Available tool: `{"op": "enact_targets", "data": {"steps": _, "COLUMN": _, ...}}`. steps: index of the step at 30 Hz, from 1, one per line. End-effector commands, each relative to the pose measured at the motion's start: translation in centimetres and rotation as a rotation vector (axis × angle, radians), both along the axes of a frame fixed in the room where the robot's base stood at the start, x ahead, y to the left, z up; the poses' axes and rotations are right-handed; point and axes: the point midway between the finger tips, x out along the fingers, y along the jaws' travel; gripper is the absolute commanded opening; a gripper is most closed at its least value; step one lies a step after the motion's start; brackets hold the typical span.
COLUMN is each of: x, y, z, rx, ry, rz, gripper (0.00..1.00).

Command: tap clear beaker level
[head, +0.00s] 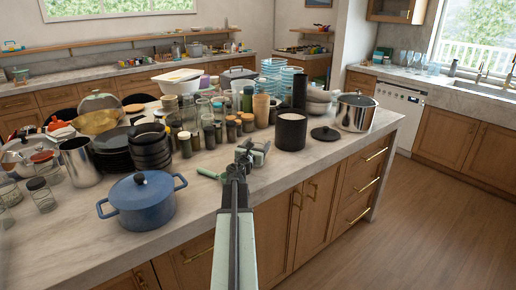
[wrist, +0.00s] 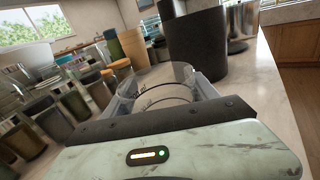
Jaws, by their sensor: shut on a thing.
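My gripper (head: 250,152) reaches over the front edge of the island, in front of the row of jars. In the wrist view its two fingers (wrist: 165,92) are shut around a clear beaker (wrist: 160,78), one finger on each side. I see through the beaker's wall; a curved rim and faint dark markings show. Its lower part is hidden behind the gripper body. In the head view the beaker is too small and see-through to make out. I cannot tell whether it touches the counter or how far it tilts.
A black cylinder (head: 291,131) stands close to the right of my gripper. A blue pot (head: 142,203) stands to the left. Several jars (head: 217,130) crowd behind. A steel pot (head: 355,112) is farther right. Bare stone counter (head: 215,195) lies along the front edge.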

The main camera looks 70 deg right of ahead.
Motion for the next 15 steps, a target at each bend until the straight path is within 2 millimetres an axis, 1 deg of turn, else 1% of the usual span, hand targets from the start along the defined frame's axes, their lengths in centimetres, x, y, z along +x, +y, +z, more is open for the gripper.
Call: {"op": "enact_targets", "data": {"steps": 15, "x": 0.0, "y": 0.0, "z": 3.7, "rx": 0.0, "ry": 0.001, "rz": 0.0, "gripper": 0.06}}
